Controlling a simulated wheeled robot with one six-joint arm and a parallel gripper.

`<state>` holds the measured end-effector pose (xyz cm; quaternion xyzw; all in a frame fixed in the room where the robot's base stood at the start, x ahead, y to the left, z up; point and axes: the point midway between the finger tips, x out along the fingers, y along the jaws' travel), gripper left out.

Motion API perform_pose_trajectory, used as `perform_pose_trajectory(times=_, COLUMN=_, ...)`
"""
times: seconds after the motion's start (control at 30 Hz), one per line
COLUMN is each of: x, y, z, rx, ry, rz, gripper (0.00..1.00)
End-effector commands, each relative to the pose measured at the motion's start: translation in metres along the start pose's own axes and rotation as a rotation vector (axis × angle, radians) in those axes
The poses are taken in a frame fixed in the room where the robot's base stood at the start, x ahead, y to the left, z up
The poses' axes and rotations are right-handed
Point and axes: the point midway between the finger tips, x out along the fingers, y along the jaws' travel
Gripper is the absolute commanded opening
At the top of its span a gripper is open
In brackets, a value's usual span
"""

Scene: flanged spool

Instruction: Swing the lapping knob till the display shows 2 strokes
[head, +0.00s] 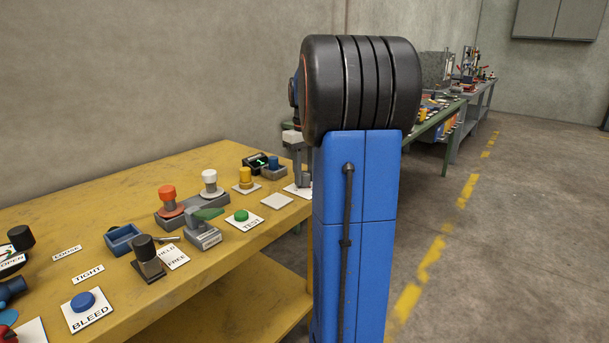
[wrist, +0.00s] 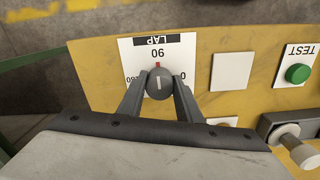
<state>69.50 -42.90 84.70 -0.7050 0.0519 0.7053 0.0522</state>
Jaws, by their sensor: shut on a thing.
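The lapping knob (wrist: 159,85) is a round dark grey knob with a pale line on top, seen in the wrist view. It stands on a white card (wrist: 130,55) labelled LAP, with a red mark and dial numbers around it, some partly covered. My gripper (wrist: 160,90) is shut on the knob, one finger on each side. In the head view my gripper (head: 297,170) reaches down at the table's far right end, and the knob is hidden there. A small dark unit with green marks (head: 256,161) may be the display; its reading is too small to tell.
On the yellow table (head: 120,200), a blank white plate (wrist: 230,71) and a green TEST button (wrist: 298,73) lie right of the knob in the wrist view. The table edge is close behind the card.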

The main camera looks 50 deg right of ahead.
Motion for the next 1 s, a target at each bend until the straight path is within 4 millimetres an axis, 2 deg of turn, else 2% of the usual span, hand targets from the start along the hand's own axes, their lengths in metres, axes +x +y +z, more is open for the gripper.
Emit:
perform_pose_trajectory(times=0.1, x=-0.001, y=0.000, z=0.000, rx=0.000, ry=0.002, rz=0.001, gripper=0.09)
perform_pose_trajectory(times=0.13, x=-0.001, y=0.000, z=0.000, rx=0.000, ry=0.002, rz=0.001, gripper=0.34)
perform_pose_trajectory(times=0.2, x=-0.001, y=0.000, z=0.000, rx=0.001, ry=0.002, rz=0.001, gripper=0.50)
perform_pose_trajectory(times=0.5, x=-0.001, y=0.000, z=0.000, rx=0.001, ry=0.001, rz=0.001, gripper=0.50)
perform_pose_trajectory(times=0.63, x=-0.008, y=0.000, z=-0.001, rx=0.001, ry=0.002, rz=0.001, gripper=0.50)
perform_pose_trajectory(times=0.77, x=-0.026, y=0.001, z=-0.001, rx=0.001, ry=0.003, rz=0.002, gripper=0.50)
perform_pose_trajectory(times=1.0, x=-0.073, y=0.001, z=-0.001, rx=0.001, ry=0.004, rz=0.002, gripper=0.50)
